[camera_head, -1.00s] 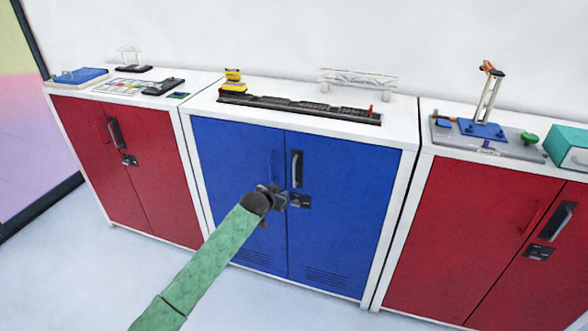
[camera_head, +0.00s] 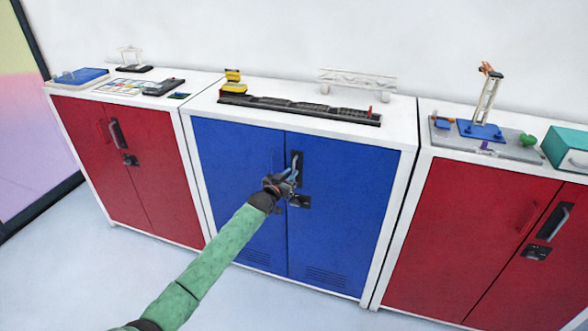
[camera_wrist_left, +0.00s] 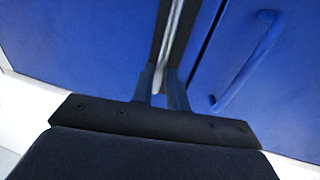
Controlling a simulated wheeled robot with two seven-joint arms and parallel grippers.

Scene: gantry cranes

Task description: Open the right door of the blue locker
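The blue locker (camera_head: 345,215) stands in the middle with both doors shut. Its right door (camera_head: 335,245) has a silver handle (camera_head: 296,161) in a black recess near the seam; the wrist view shows this handle (camera_wrist_left: 171,45) too. My left gripper (camera_head: 287,179) is at the handle's lower part. In the left wrist view the gripper's two fingers (camera_wrist_left: 161,90) lie close on either side of the silver bar, shut on it. A blue handle (camera_wrist_left: 250,62) shows beside it, on the left door (camera_head: 230,165). My right gripper is not in view.
A black lock (camera_head: 300,201) sits just below the gripper. Red lockers stand on the left (camera_head: 155,175) and right (camera_head: 455,230). Models, including a white truss (camera_head: 357,79) and a black track (camera_head: 300,108), rest on the tops. The floor in front is clear.

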